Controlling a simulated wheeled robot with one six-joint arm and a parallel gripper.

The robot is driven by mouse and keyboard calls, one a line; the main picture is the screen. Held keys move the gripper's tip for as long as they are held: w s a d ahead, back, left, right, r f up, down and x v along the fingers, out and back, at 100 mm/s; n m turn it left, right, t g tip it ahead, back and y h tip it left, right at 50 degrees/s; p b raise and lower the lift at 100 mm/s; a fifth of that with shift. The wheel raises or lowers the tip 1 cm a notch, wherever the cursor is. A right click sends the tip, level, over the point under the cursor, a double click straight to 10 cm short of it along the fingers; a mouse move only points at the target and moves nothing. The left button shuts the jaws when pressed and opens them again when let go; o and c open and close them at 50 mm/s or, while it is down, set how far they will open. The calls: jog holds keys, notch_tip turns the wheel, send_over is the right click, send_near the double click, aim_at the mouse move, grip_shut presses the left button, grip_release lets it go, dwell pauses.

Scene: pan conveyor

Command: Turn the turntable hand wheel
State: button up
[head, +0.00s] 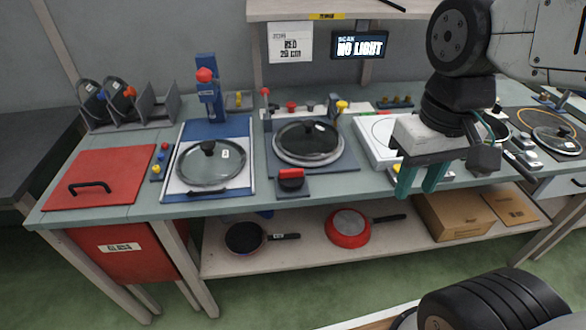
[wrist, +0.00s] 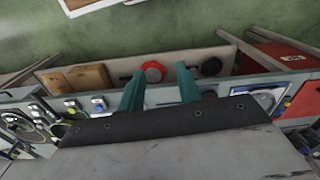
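My gripper (head: 421,184) is at the right in the head view, in front of the bench edge. Its two teal fingers point down and are apart, with nothing between them; they also show apart in the wrist view (wrist: 158,82). Left of it, a round glass-lidded unit (head: 309,142) sits on a blue-grey base, perhaps the turntable. A red knob (head: 291,178) on a dark block stands at that base's front, clear of my gripper. I cannot tell surely whether this knob is the hand wheel. My arm and gripper hide part of the bench on the right.
A glass-lidded blue station (head: 208,166) and a red panel (head: 101,178) are further left. A white unit (head: 375,130) lies behind my gripper. The lower shelf (head: 300,254) holds a red pan (head: 348,228), a dark pan (head: 243,238) and a cardboard box (head: 452,218). A screen reads NO LIGHT (head: 360,46).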

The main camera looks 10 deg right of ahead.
jog(key=w+a+f+m+g+y, duration=0.1)
jog(key=w+a+f+m, duration=0.1)
jog(key=w, duration=0.3)
jog(key=w+a+f+m+g+y, duration=0.1)
jog(key=w+a+f+m, duration=0.15)
jog(key=w, duration=0.25)
jog(key=m+t+y, duration=0.2)
jog(key=m+y, duration=0.1)
jog(key=m, duration=1.1)
send_near(292, 170)
jog(key=shift+a+f+m, duration=0.35)
jog(key=shift+a+f, duration=0.2)
jog(key=shift+f, duration=0.25)
jog(key=x, duration=0.7)
jog(key=shift+d, duration=0.15)
jog(key=shift+h, duration=0.3)
grip_shut()
